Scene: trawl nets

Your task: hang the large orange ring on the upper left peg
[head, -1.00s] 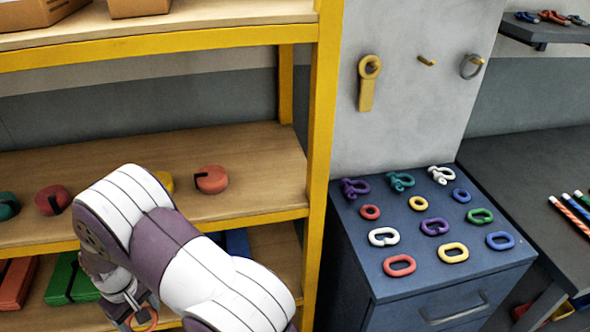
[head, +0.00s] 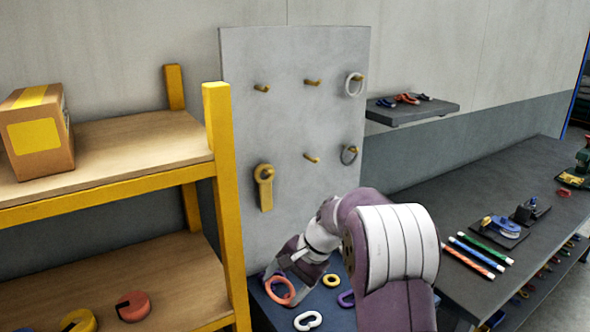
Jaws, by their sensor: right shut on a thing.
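The large orange ring (head: 292,292) is held by my right gripper (head: 272,274), which is shut on it. The ring hangs in front of the lower part of the grey peg board (head: 238,190), over the cabinet top in the picture. The upper left peg (head: 262,88) is a short yellow peg on the board, bare, well above my right gripper and slightly left of it. My right arm comes in from the lower right and hides part of the cabinet. The fingertips are small and partly hidden by the ring. My left gripper is not in view.
A yellow-framed shelf (head: 227,200) stands left; a dark wall shelf (head: 412,112) juts out right.

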